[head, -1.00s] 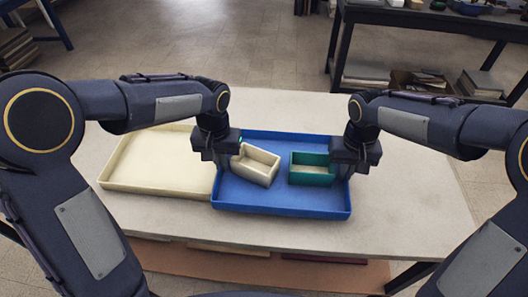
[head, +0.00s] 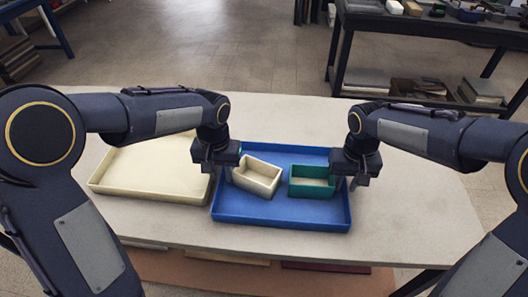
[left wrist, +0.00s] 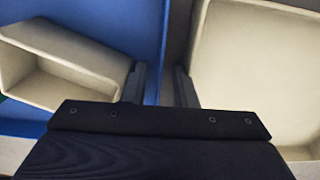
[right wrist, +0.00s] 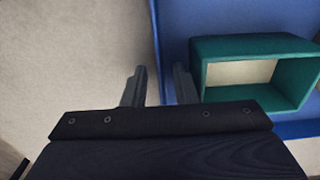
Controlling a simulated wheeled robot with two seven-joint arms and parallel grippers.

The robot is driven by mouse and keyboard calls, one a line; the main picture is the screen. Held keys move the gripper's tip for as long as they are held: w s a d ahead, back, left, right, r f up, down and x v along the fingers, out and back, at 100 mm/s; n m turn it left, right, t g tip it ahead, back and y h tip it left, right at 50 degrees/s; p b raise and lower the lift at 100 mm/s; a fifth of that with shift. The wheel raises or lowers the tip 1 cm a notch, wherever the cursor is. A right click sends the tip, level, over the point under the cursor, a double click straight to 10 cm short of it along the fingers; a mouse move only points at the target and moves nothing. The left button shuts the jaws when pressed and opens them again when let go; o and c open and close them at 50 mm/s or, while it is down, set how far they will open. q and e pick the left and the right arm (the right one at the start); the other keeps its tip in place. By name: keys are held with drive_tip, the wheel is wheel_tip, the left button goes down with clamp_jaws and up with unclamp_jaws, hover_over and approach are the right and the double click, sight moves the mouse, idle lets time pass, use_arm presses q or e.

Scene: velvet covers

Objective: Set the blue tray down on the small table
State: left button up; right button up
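The blue tray (head: 280,215) appears to rest flat on the pale small table (head: 420,225). It holds a cream box (head: 257,178), turned at an angle, and a green box (head: 312,183). My left gripper (head: 217,176) is at the tray's left wall; in the left wrist view (left wrist: 160,86) its fingers stand apart on either side of the rim. My right gripper (head: 350,182) is at the right wall; in the right wrist view (right wrist: 160,84) its fingers also straddle the rim with space between them. The tray's underside is hidden.
A cream tray (head: 120,193) lies close on the left of the blue tray. The table's right part is clear. A dark shelf (head: 410,25) with tools and stacked items stands behind on the right.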

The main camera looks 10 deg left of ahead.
use_arm(q)
drive_tip(key=shift+r, duration=0.1)
use_arm(e)
drive_tip(key=shift+r, duration=0.25)
use_arm(q)
wheel_tip(320, 180, up, 12)
use_arm(e)
wheel_tip(320, 180, up, 12)
drive_tip(key=shift+f, duration=0.2)
idle(0.4)
idle(0.3)
